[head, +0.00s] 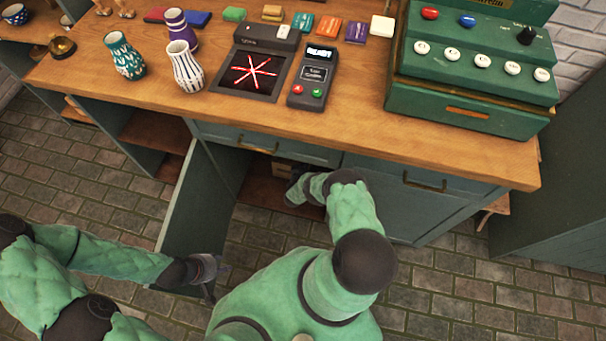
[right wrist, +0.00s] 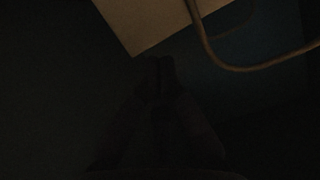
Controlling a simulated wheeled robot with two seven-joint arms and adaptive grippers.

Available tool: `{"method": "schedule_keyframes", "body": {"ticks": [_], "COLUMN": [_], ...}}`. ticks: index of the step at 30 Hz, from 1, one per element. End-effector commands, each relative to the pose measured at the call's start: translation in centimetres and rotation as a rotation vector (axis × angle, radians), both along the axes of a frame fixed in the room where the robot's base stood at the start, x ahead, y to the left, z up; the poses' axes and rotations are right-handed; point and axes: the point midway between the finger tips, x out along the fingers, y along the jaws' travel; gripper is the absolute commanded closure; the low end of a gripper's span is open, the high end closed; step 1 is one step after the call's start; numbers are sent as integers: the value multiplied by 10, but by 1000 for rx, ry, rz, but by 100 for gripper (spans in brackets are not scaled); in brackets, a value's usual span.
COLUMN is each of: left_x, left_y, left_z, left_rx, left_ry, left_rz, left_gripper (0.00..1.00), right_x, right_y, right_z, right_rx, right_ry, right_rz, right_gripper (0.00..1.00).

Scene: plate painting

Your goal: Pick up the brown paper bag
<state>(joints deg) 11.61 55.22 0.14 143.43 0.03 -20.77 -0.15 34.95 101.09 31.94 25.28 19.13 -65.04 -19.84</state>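A tan paper surface with a straight edge and corner, apparently the brown paper bag (right wrist: 160,20), shows at the top of the dark right wrist view. A thin looped handle (right wrist: 207,45) curves across it and off to the right. My right gripper (right wrist: 158,62) is just below the bag's edge, its fingertips close together with nothing visible between them. In the head view my right arm reaches into the open cabinet under the counter, and its gripper is hidden there. My left gripper (head: 208,278) is beside the lower part of the open cabinet door (head: 196,210); its finger opening is unclear.
The wooden counter (head: 130,85) above holds vases (head: 186,66), a card terminal (head: 312,78), colored blocks and a green cash register (head: 470,70). A closed cabinet door (head: 400,205) is right of the opening. Brick floor (head: 450,300) lies clear at the lower right.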

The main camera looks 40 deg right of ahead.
Motion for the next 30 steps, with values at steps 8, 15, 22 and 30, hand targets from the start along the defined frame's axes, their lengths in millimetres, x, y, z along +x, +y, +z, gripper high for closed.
{"method": "schedule_keyframes", "body": {"ticks": [8,15,22,30], "left_x": [0,0,0,0], "left_y": [0,0,0,0], "left_z": [-11,-11,-11,-10], "left_rx": [0,0,0,0], "left_ry": [0,0,0,0], "left_rz": [0,0,0,0], "left_gripper": [60,60,60,60], "right_x": [7,7,6,-17], "right_y": [-8,-8,-7,20], "right_z": [-14,-17,-18,-19], "right_rx": [2,2,3,6], "right_ry": [3,2,4,8], "right_rz": [0,1,1,4], "right_gripper": [100,100,100,100]}}
